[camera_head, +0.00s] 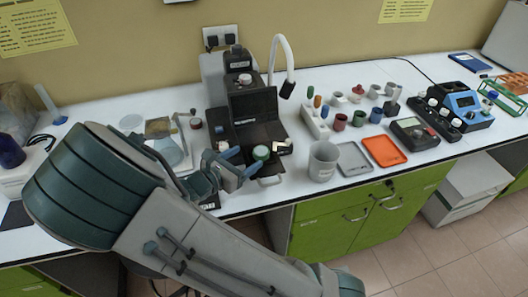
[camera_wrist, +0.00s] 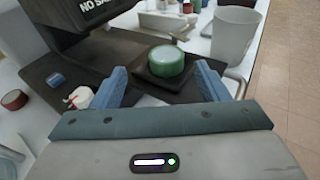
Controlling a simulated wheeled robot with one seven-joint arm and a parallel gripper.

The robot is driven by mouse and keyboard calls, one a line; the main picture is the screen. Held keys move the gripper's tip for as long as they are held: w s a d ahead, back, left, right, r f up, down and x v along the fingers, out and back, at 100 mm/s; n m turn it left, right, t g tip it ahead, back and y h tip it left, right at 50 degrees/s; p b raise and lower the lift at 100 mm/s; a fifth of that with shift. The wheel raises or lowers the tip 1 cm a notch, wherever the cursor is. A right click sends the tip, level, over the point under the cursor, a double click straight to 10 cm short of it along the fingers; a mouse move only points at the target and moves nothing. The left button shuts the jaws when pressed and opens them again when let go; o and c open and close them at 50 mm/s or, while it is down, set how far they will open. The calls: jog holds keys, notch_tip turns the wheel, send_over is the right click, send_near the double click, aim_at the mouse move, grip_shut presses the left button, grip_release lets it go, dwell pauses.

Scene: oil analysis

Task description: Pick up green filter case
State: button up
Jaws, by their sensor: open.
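The green filter case (camera_head: 261,153) is a short round case with a pale top. It sits on the dark base of the black machine at the middle of the bench. In the wrist view the green filter case (camera_wrist: 166,63) stands on a dark square plate, just beyond and between my fingertips. My gripper (camera_head: 236,169) is open at the machine's front left. In the wrist view my gripper (camera_wrist: 160,82) shows two blue fingers spread wide with nothing held between them. I cannot tell the exact gap between fingers and case.
The black machine (camera_head: 252,106) rises behind the case, its upper part overhanging at top left in the wrist view. A grey beaker (camera_head: 323,161) stands close to the right. A small blue item (camera_wrist: 55,80) and a white-red item (camera_wrist: 79,97) lie left of my fingers.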

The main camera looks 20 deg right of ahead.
aim_at(260, 152)
jog(key=x, duration=0.5)
jog(key=shift+s+d+p, duration=0.25)
jog(key=shift+d+p, duration=0.1)
jog(key=shift+p, duration=0.05)
jog(key=c, duration=1.1)
